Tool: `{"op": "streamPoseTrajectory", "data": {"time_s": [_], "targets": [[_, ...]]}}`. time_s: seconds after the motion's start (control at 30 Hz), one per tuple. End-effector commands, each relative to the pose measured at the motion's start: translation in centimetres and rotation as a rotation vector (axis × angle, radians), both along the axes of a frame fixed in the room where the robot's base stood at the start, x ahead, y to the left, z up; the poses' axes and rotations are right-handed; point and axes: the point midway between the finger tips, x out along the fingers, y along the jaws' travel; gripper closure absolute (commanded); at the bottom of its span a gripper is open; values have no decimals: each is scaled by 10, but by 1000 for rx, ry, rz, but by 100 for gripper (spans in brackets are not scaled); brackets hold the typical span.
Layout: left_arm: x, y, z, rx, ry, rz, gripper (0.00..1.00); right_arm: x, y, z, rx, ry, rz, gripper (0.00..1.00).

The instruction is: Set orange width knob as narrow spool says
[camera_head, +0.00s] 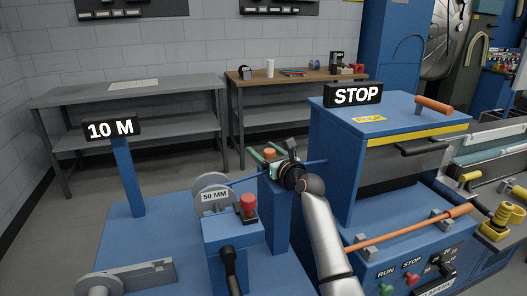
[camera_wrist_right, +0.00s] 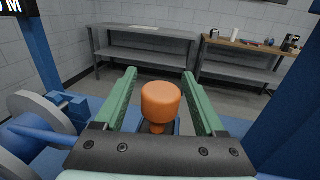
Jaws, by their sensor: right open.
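The orange knob (camera_head: 269,153) sits on top of a blue post (camera_head: 275,225) and also shows upright in the right wrist view (camera_wrist_right: 161,102). My right gripper (camera_head: 266,151) is open at the knob. In the right wrist view, its two green fingers (camera_wrist_right: 159,76) stand on either side of the knob, with a visible gap on each side. A spool with a pale disc (camera_head: 209,181) is left of the post; a label reading "50 MM" (camera_head: 214,196) is in front of it. My left gripper is not in view.
A red button (camera_head: 248,203) on a blue box and a black lever (camera_head: 229,262) are close to the post. A blue cabinet with a "STOP" sign (camera_head: 356,95) stands close on the right. Grey (camera_head: 135,95) and wooden benches are behind.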

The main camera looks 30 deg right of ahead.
Motion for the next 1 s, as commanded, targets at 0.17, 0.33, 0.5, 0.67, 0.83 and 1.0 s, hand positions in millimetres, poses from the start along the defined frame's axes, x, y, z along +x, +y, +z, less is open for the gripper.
{"op": "streamPoseTrajectory", "data": {"time_s": [0.17,0.33,0.5,0.67,0.83,1.0], "targets": [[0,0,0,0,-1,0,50,0,0,0,0,0,0,43],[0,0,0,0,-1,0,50,0,0,0,0,0,0,62],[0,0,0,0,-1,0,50,0,0,0,0,0,0,81],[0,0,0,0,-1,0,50,0,0,0,0,0,0,99],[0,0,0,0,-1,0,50,0,0,0,0,0,0,100],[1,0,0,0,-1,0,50,0,0,0,0,1,0,100]]}}
